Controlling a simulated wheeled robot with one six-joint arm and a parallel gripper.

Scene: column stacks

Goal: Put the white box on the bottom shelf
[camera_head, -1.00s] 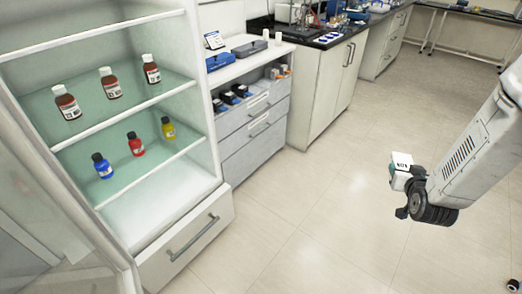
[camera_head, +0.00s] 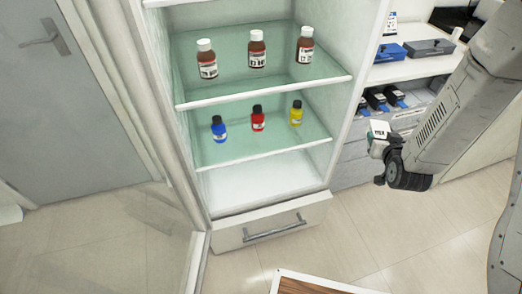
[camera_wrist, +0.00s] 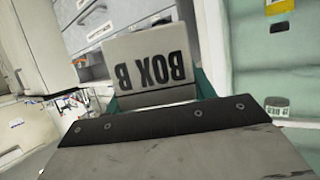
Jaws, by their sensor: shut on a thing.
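The white box (camera_head: 380,129) is held at the end of my arm, to the right of the open cabinet in the head view. In the wrist view the box (camera_wrist: 150,58) shows the label "BOX B" upside down. My gripper (camera_head: 378,148) is shut on it, with greenish finger parts at its sides. The bottom shelf (camera_head: 265,188) of the cabinet is white and bare. It lies below the glass shelf with small bottles and above the drawer. The box is apart from the cabinet.
Blue, red and yellow bottles (camera_head: 258,118) stand on the lower glass shelf (camera_head: 230,152). Several brown bottles (camera_head: 257,50) stand on the shelf above. An open glass door (camera_head: 120,235) is at the cabinet's left. A counter with blue cases (camera_head: 390,52) is at the right.

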